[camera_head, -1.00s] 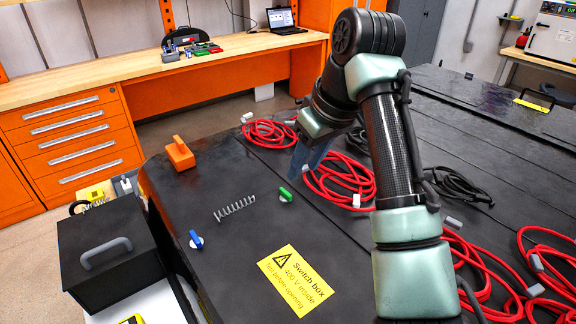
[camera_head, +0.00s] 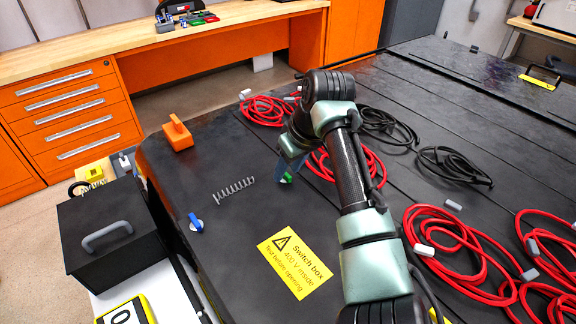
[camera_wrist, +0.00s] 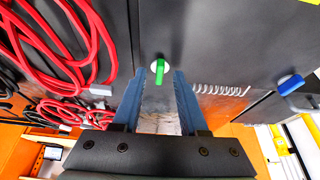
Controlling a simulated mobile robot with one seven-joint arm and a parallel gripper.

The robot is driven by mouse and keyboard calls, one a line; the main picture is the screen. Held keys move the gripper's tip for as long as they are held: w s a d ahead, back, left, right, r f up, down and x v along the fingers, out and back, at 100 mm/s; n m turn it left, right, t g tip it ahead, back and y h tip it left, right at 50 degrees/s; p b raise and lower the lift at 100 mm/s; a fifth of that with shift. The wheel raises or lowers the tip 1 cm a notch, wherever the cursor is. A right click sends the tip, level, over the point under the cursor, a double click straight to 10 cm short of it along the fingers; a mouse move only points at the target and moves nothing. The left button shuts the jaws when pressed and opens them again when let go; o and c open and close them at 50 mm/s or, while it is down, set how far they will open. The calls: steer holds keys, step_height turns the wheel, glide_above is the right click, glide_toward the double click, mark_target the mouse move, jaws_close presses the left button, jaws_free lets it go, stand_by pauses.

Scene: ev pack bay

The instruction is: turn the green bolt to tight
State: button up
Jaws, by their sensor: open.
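The green bolt (camera_head: 287,178) has a green bar handle on a round white base, set in the black pack lid. In the wrist view the green bolt (camera_wrist: 159,70) stands between and just beyond my two blue fingertips, its bar pointing roughly along the fingers. My gripper (camera_wrist: 155,75) is open, with a gap on each side of the handle and no clear contact. In the head view my gripper (camera_head: 281,172) is down at the bolt and partly covers it.
A blue-handled bolt (camera_head: 195,222), a spring (camera_head: 234,190), an orange block (camera_head: 178,133) and a yellow warning label (camera_head: 295,262) are on the lid nearby. Red cables (camera_head: 345,168) lie coiled close behind my gripper. A black box (camera_head: 108,235) stands left.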

steer(key=shift+w+a+f, duration=0.1)
steer(key=shift+f, duration=0.2)
jaws_close()
